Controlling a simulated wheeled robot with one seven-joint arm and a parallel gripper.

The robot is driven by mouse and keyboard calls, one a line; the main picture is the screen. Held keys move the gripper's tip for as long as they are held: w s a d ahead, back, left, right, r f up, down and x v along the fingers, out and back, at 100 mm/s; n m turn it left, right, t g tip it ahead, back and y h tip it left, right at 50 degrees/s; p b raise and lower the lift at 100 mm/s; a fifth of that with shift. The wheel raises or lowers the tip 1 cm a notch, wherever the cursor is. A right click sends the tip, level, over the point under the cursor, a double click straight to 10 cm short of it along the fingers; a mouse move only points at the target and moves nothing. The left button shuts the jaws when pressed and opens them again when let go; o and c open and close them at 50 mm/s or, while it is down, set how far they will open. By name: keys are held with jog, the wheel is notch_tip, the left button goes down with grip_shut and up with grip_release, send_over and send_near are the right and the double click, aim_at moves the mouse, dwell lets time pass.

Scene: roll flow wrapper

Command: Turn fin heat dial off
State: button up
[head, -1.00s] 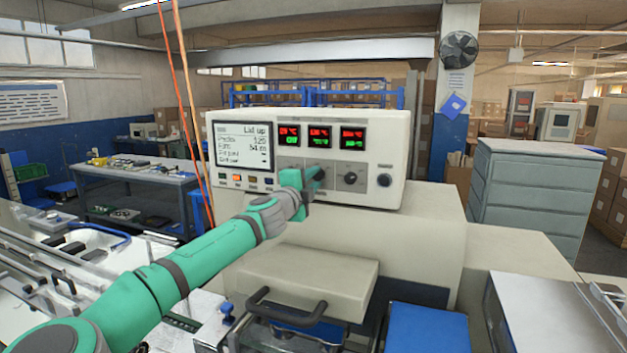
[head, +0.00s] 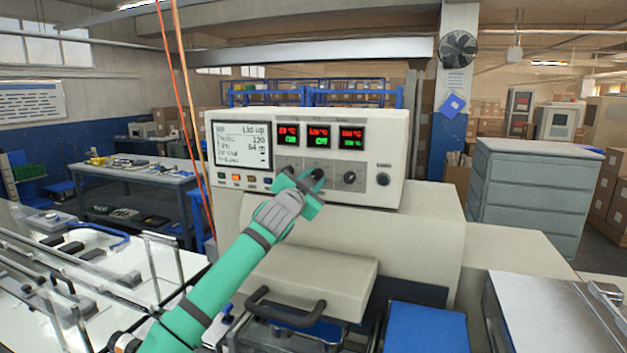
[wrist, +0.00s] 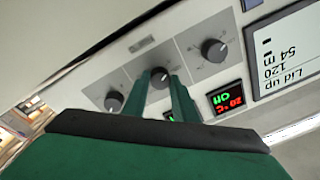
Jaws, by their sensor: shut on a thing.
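A light control panel (head: 393,150) carries a row of three dark round dials on grey plates. My gripper (head: 312,182) is at the middle dial, below the middle red and green display. In the wrist view, turned upside down, the green fingers (wrist: 170,86) are closed around the middle dial (wrist: 159,75), which shows partly between and beyond them. The other dials, at left (wrist: 114,102) and right (wrist: 214,50) there, are free. In the head view the right dial (head: 350,178) is clear and the left one is mostly hidden by my gripper. Dial labels are too small to read.
A screen (head: 242,144) reading "Lid up" is left of the displays, with small coloured buttons under it. A black knob (head: 384,180) sits at the panel's right. A cover with a dark handle (head: 290,315) juts out below my arm.

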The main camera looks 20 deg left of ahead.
jog(key=shift+a+f+n, duration=0.1)
jog(key=shift+f+n, duration=0.15)
jog(key=shift+n, duration=0.55)
jog(key=o, duration=1)
jog(key=shift+o, duration=0.2)
jog(key=shift+r, duration=0.1)
jog(key=s, duration=1)
jog(key=shift+s+f, duration=0.35)
jog(key=shift+f, duration=0.05)
jog(key=shift+r, duration=0.1)
